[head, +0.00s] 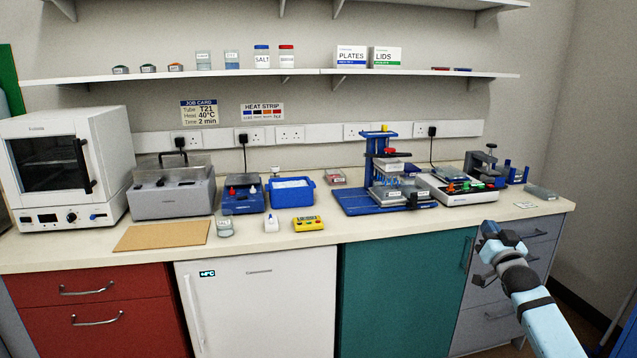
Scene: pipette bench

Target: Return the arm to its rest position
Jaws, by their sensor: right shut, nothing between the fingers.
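My right gripper (492,233) is shut and empty. It is in the lower right of the head view, in front of the grey drawers and below the bench's front edge in the picture. Its light-blue arm comes in from the bottom right corner. The gripper appears apart from everything on the bench. My left gripper is not in view.
The bench top (385,226) carries a white oven (110,150), a grey water bath (172,195), a blue ice tray (291,191), a blue pipetting stand (372,203) and a white instrument (465,197). A cork mat (163,236) lies front left. Shelves hang above.

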